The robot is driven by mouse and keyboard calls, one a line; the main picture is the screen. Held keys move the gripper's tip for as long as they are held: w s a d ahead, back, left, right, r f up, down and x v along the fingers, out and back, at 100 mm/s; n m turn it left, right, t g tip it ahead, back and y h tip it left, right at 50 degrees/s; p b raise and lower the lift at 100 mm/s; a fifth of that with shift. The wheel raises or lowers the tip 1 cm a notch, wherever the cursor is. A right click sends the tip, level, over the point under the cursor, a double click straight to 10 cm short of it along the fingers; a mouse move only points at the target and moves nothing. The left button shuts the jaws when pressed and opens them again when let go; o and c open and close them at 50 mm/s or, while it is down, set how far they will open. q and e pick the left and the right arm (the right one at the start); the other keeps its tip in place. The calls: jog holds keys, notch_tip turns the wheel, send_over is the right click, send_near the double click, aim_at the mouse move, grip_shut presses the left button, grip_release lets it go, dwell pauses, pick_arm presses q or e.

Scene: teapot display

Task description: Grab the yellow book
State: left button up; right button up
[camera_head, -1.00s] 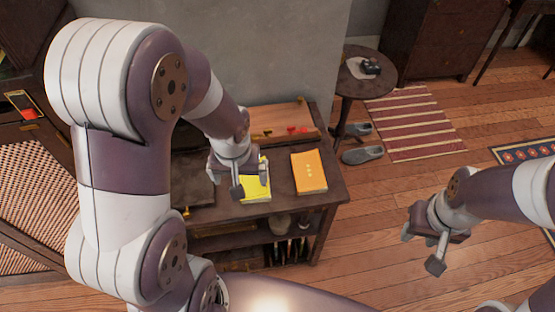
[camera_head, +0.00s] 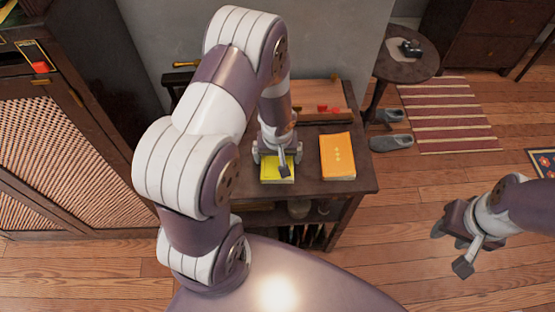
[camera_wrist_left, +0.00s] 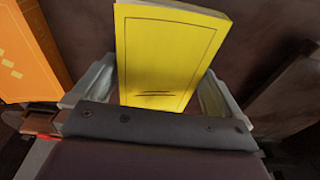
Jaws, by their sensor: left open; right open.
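The yellow book (camera_head: 277,174) lies on the dark wooden shelf top (camera_head: 309,150), partly covered by my left gripper in the head view. My left gripper (camera_head: 276,160) is open above the book. In the left wrist view the yellow book (camera_wrist_left: 165,58) appears between the two open fingers (camera_wrist_left: 153,95), with a finger on either side of it; I cannot tell whether they touch it. My right gripper (camera_head: 453,243) is open and empty, over the floor at the right.
An orange book (camera_head: 337,157) lies right of the yellow book and also shows in the left wrist view (camera_wrist_left: 28,52). A wooden board with red items (camera_head: 330,97) is behind. A round side table (camera_head: 407,62) and grey slippers (camera_head: 391,143) are to the right.

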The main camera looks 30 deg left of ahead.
pick_arm(q)
jog(key=c, duration=0.8)
jog(key=shift+r, duration=0.15)
